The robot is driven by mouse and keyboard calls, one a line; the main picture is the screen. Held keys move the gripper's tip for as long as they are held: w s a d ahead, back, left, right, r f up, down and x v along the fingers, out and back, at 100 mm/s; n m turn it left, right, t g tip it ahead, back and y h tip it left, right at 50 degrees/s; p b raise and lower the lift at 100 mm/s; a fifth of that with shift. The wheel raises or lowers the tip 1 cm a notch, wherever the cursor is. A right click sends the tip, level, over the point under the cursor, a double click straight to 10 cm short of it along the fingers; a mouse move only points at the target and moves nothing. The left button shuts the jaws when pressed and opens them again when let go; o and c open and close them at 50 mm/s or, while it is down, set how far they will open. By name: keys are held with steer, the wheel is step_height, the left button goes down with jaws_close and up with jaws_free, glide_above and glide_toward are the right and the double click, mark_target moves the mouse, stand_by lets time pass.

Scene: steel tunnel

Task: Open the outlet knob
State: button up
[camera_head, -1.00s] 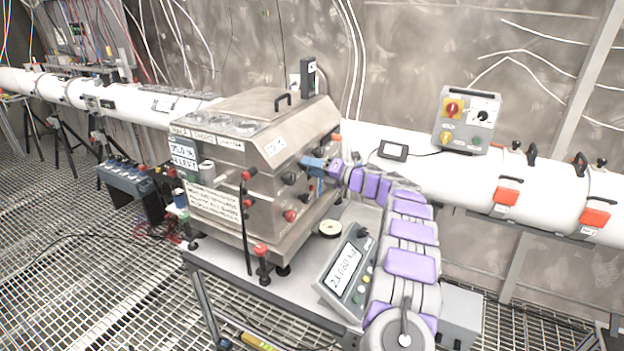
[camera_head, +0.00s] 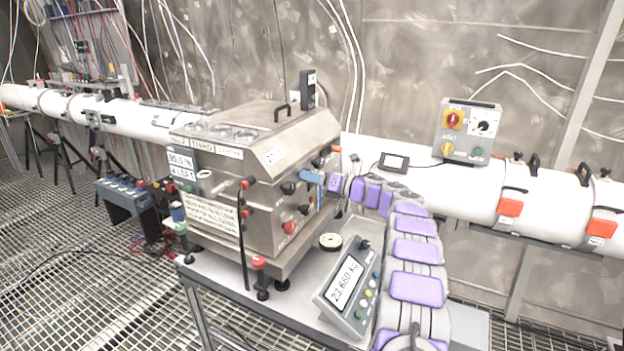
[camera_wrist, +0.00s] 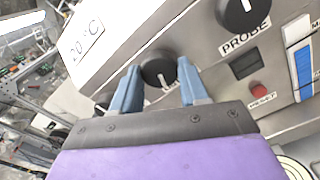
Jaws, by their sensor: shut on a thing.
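The steel box (camera_head: 205,228) stands on a table, with several black and red knobs on its side. My gripper (camera_head: 309,178), with blue fingers, is at the box's right-hand side. In the wrist view my gripper (camera_wrist: 160,82) has one blue finger on each side of a round black knob (camera_wrist: 158,68) with a white pointer line, and is shut on it. The label under this knob is mostly hidden by my gripper, so I cannot read its name. Another black knob (camera_wrist: 240,12) above right is marked PROBE.
A red button (camera_wrist: 258,89) marked RESET and a small dark display (camera_wrist: 245,64) lie right of the held knob. A grey readout box (camera_head: 350,285) stands on the table below my arm. A white pipe (camera_head: 440,185) runs behind.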

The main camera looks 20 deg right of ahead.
steer(key=shift+f, duration=0.55)
steer(key=o, duration=0.9)
steer(key=shift+r, duration=0.1)
steer(key=shift+c, duration=0.2)
steer(key=shift+o, duration=0.8)
steer(key=shift+w+d, duration=0.1)
steer(key=shift+o, duration=0.2)
steer(key=shift+r, duration=0.2)
steer(key=p+v, duration=0.3)
steer(key=v, duration=1.4)
steer(key=shift+d, duration=0.25)
steer(key=shift+f, duration=0.15)
